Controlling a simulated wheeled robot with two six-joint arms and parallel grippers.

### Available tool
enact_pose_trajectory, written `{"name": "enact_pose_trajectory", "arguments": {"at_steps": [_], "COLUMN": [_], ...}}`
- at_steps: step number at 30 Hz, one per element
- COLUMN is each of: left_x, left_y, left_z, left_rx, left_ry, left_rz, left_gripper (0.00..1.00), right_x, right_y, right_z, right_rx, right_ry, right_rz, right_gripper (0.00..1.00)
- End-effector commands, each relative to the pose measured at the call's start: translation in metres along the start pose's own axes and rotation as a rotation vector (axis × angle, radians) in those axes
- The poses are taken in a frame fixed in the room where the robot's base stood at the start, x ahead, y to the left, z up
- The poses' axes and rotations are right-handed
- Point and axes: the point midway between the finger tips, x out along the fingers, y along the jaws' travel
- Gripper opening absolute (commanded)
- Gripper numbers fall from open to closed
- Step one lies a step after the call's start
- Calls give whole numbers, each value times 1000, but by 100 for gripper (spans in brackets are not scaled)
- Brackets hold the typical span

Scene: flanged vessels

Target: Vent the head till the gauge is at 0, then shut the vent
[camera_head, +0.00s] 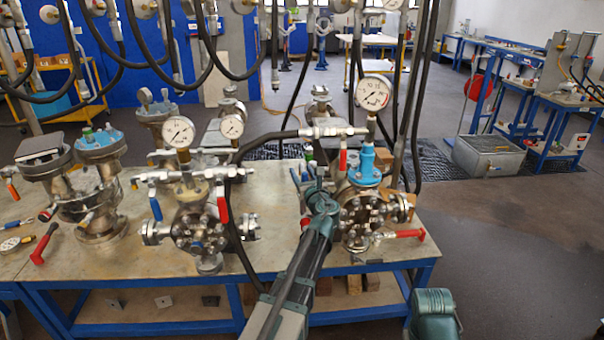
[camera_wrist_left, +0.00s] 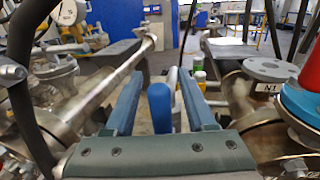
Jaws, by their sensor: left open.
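The vessel (camera_head: 362,218) at the table's right has a blue part (camera_head: 365,166) on top, a large white gauge (camera_head: 373,92) above, and a silver valve manifold (camera_head: 333,131). I cannot read the gauge's needle clearly. A red lever (camera_head: 343,160) hangs from the manifold; another red lever (camera_head: 405,235) lies low at right. My left gripper (camera_head: 315,179) is at the vessel's left side, below the manifold. In the left wrist view its open jaws (camera_wrist_left: 160,78) straddle a blue handle (camera_wrist_left: 160,108); I see gaps on both sides.
A second vessel (camera_head: 200,229) with two gauges, a blue lever (camera_head: 156,209) and a red lever (camera_head: 223,205) stands left of my arm. More vessels and hand tools crowd the table's left. Black hoses hang overhead and run close by my left gripper.

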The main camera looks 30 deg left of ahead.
Motion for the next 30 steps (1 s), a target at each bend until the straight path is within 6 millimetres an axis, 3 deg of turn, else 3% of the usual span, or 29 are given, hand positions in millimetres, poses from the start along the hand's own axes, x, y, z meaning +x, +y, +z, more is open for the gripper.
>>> {"name": "enact_pose_trajectory", "arguments": {"at_steps": [2, 11, 30], "left_x": [0, 0, 0], "left_y": [0, 0, 0], "left_z": [0, 0, 0], "left_rx": [0, 0, 0], "left_ry": [0, 0, 0], "left_rz": [0, 0, 0], "left_gripper": [56, 2, 0], "right_x": [0, 0, 0], "right_y": [0, 0, 0], "right_z": [0, 0, 0], "right_rx": [0, 0, 0], "right_ry": [0, 0, 0], "right_rz": [0, 0, 0], "right_gripper": [50, 50, 50]}}
